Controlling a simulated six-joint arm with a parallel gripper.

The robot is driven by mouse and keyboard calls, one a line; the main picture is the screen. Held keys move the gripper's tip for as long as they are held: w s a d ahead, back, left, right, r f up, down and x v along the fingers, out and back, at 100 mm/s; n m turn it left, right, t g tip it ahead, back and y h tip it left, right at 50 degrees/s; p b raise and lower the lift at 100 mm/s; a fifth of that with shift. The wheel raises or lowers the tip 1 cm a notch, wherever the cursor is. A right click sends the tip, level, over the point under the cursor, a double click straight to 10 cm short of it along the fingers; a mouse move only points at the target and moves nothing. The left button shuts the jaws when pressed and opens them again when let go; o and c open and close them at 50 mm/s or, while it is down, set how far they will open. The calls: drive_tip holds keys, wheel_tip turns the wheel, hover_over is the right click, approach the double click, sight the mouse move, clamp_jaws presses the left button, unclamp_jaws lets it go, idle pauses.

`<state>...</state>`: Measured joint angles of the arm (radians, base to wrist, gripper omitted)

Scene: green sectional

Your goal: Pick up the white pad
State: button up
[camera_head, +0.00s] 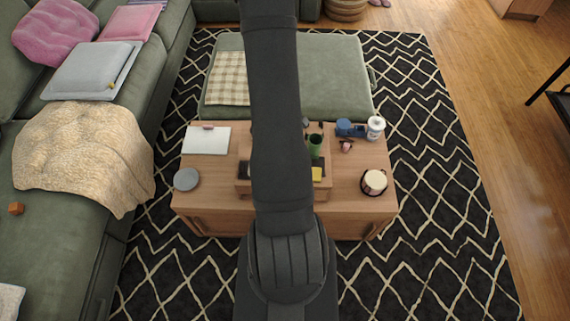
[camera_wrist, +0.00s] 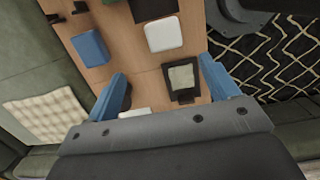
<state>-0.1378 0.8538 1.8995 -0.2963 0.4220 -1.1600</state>
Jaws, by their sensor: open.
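A flat white pad (camera_head: 205,143) lies at the back left of the wooden coffee table (camera_head: 225,198) in the head view. A small pinkish thing sits at its back edge. My gripper (camera_wrist: 163,66) shows two blue fingers in the wrist view, spread apart with nothing held between them. It is over the table; in the head view my dark arm hides it and the table's middle. In the wrist view a pale piece (camera_wrist: 134,113) shows just past the gripper body, mostly covered. I cannot tell if it is the pad.
A grey disc (camera_head: 186,179), a green cup (camera_head: 315,146), a blue tape dispenser (camera_head: 349,128), a white canister (camera_head: 375,127) and a cream candle (camera_head: 374,181) stand on the table. A green ottoman (camera_head: 335,75) is behind, a green sofa (camera_head: 60,240) left. Bare tabletop lies near the pad.

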drive_tip(key=f, duration=0.4)
drive_tip(key=d+f, duration=0.1)
drive_tip(key=f, duration=0.2)
drive_tip(key=shift+s+d+f, duration=0.1)
drive_tip(key=shift+d+f, duration=0.05)
drive_tip(key=shift+f, duration=0.75)
drive_tip(key=shift+s+d+f, duration=0.1)
drive_tip(key=shift+s+f, duration=0.05)
drive_tip(key=shift+f, duration=0.75)
drive_tip(key=shift+s+d+f, duration=0.1)
drive_tip(key=shift+d+f, duration=0.05)
drive_tip(key=shift+f, duration=0.75)
drive_tip(key=shift+c, duration=0.4)
drive_tip(key=c, duration=1)
drive_tip(key=shift+c, duration=0.2)
drive_tip(key=shift+r, duration=0.15)
